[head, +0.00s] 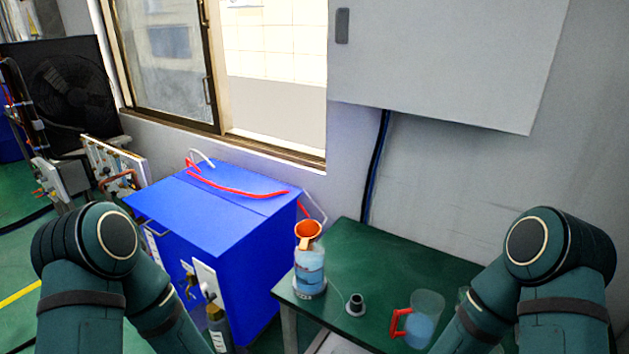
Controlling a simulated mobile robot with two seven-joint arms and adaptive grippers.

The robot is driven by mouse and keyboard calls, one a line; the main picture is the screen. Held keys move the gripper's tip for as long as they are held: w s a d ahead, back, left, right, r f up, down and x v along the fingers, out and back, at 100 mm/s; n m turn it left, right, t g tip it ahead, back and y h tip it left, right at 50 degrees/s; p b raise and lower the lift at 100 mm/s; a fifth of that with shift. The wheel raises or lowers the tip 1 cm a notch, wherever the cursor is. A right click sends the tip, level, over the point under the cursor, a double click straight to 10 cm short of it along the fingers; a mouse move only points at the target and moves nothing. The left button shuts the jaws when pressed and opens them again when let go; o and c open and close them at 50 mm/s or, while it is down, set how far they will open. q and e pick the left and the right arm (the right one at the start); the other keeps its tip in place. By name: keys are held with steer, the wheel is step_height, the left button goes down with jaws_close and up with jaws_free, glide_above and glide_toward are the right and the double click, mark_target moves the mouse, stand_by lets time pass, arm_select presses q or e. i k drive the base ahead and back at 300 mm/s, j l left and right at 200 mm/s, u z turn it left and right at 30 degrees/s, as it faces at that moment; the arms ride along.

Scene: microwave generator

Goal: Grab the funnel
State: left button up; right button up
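An orange funnel (308,230) sits at the top of a clear container with blue liquid (309,268), near the left corner of the green table (390,255). The funnel's wide mouth faces up, and its lower part is hidden in or behind the container's top. My two arms come in from the lower left and lower right. Their forearms run down out of the bottom of the head view, so neither gripper shows.
A small dark flanged piece (356,304) and a clear jug with a red handle (424,318) stand on the table. A blue cabinet (230,240) with a red hose (240,191) adjoins it on the left. A wall box (450,60) hangs above. The table's back is clear.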

mark_target(307, 230)
steer(key=i+j, duration=0.2)
steer(key=j, duration=0.2)
steer(key=i+j, duration=0.25)
steer(key=i+j+z, duration=0.1)
steer(key=j, duration=0.4)
steer(key=i+j, duration=0.3)
